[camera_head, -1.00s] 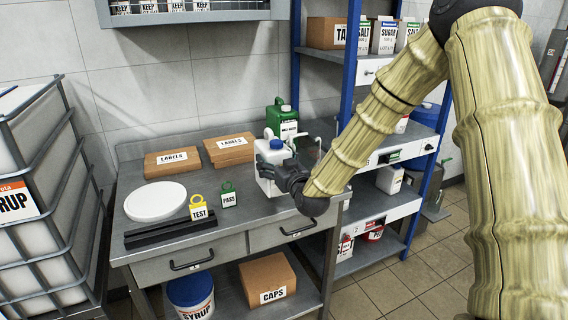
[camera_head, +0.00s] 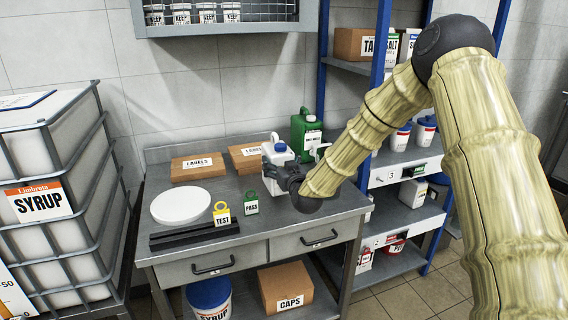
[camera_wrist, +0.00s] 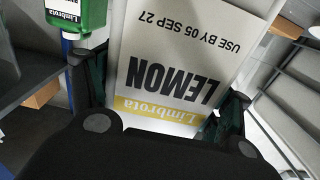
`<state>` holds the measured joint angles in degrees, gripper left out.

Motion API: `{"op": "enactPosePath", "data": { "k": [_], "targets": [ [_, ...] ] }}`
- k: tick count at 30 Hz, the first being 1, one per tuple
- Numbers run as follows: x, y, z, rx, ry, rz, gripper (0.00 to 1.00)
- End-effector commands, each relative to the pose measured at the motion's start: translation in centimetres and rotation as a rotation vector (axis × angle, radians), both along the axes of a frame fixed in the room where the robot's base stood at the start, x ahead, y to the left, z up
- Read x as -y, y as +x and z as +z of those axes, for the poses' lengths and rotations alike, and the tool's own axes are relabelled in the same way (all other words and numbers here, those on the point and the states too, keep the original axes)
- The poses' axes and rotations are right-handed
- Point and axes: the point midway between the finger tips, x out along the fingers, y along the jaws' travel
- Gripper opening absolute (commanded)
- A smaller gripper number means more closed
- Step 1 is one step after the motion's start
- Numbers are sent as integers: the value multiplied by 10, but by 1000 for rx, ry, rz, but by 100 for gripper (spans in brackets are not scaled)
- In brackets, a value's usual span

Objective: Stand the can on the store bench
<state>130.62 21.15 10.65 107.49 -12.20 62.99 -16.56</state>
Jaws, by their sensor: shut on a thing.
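A white can with a blue cap (camera_head: 278,150) is at the right part of the grey bench (camera_head: 330,200), in front of a green can (camera_head: 305,135). My gripper (camera_head: 280,174) is shut on the white can, and my dark wrist hides part of it. In the wrist view the can's label (camera_wrist: 175,75) reads LEMON and Limbrota, upside down, and fills the space between my fingers. The green can (camera_wrist: 75,18) shows at upper left there. I cannot tell whether the white can's base touches the bench top.
On the bench are a white round plate (camera_head: 180,205), dark rails (camera_head: 195,234), a TEST tag (camera_head: 222,216), a PASS tag (camera_head: 251,205) and LABELS boxes (camera_head: 198,166). A blue-posted shelf (camera_head: 375,110) stands right. A SYRUP tank (camera_head: 45,205) stands left.

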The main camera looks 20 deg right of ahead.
Motion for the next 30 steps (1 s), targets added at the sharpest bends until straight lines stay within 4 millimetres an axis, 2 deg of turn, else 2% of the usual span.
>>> {"op": "enactPosePath", "data": {
  "k": [9,23,24,27,30],
  "targets": [
    [1,0,-26,3,0,-2,7],
    [1,0,-32,5,0,-1,7],
    [1,-1,-35,-2,0,-1,84],
    [1,-1,-35,-2,0,-1,100],
    [1,-1,-35,-2,0,-1,100]
  ]
}}
